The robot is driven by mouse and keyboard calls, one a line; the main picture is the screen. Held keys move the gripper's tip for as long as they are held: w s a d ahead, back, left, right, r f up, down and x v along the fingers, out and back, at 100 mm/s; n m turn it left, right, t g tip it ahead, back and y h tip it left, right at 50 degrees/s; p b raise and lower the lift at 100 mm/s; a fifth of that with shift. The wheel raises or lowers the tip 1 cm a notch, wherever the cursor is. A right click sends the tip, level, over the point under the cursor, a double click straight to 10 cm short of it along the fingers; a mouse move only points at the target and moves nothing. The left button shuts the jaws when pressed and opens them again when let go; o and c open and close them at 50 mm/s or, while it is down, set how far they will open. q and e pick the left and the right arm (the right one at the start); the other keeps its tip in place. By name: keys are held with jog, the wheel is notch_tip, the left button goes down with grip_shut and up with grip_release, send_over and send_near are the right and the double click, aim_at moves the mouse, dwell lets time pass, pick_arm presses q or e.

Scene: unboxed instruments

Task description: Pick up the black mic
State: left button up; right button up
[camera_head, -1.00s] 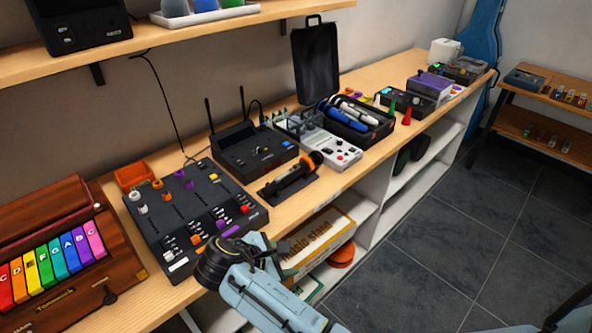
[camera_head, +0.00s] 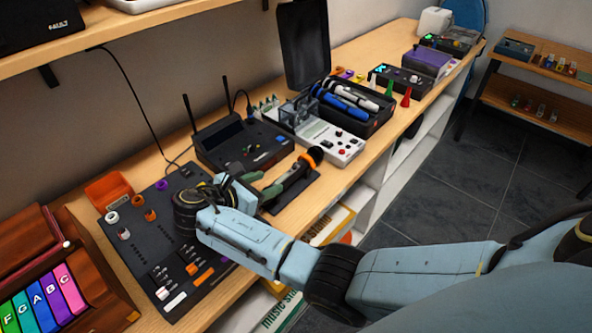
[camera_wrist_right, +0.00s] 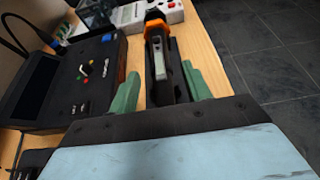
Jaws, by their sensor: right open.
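The black mic (camera_head: 294,172) with an orange ring near its head lies on a dark flat holder (camera_head: 307,187) at the table's front edge. Its near end is hidden behind my right gripper (camera_head: 263,184) in the head view. In the right wrist view the mic (camera_wrist_right: 158,58) points away, between the two green fingertips of my right gripper (camera_wrist_right: 160,90). The fingers are open, one on each side of the mic, with a gap visible on both sides. My left gripper is not in view.
A black mixer (camera_head: 150,240) lies beneath and left of my right wrist. A black receiver with antennas (camera_head: 240,148) stands behind the mic. A black case (camera_head: 365,108) holds blue and white mics. A grey device (camera_head: 335,142) sits beyond the mic.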

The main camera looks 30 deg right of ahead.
aim_at(285, 176)
jog(key=shift+w+d+f, duration=0.2)
jog(key=shift+d, duration=0.15)
jog(key=shift+w+d+f, duration=0.2)
jog(key=shift+d+f, duration=0.1)
jog(key=shift+d, duration=0.3)
jog(key=x, duration=0.3)
jog(key=shift+w+d+f, duration=0.2)
jog(key=shift+d, duration=0.2)
jog(key=shift+c, duration=0.5)
jog(key=c, duration=0.9)
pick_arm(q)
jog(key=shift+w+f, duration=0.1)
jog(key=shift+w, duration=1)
pick_arm(e)
jog(key=shift+f, duration=0.1)
grip_shut()
